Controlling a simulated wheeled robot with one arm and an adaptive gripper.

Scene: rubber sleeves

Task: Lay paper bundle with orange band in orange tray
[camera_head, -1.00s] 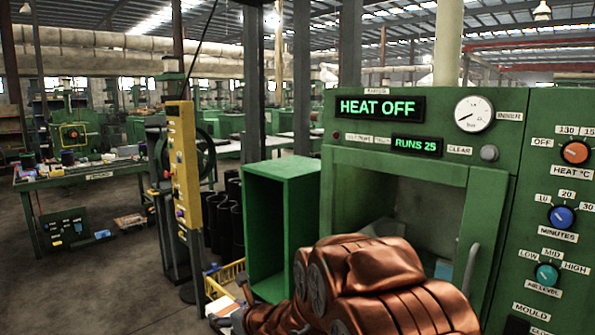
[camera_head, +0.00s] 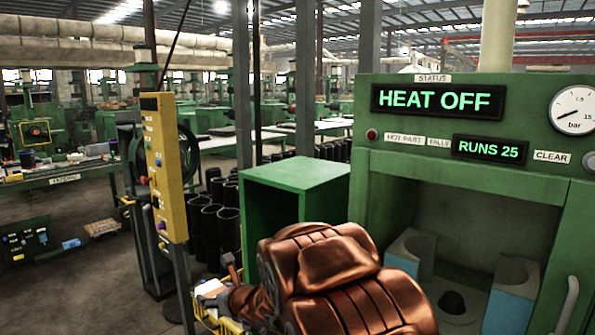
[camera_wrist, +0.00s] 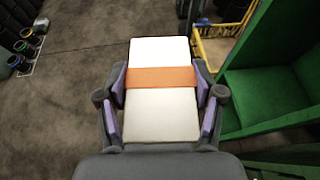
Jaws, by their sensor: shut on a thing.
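The paper bundle (camera_wrist: 161,104) is a white block with an orange band (camera_wrist: 161,78) around its middle. In the wrist view my gripper (camera_wrist: 160,88) is shut on its two long sides near the band, holding it above the floor. In the head view my gripper is low, left of the green machine, and the bundle's white end (camera_head: 208,287) shows small beside my brown arm. I cannot make out an orange tray in either view.
A yellow wire basket (camera_wrist: 215,45) stands beyond the bundle, near a green open cabinet (camera_head: 290,190). A yellow control post (camera_head: 165,165) and black rubber sleeves (camera_head: 215,225) stand behind. The green machine (camera_head: 460,140) fills the right. A workbench (camera_head: 70,178) is at far left.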

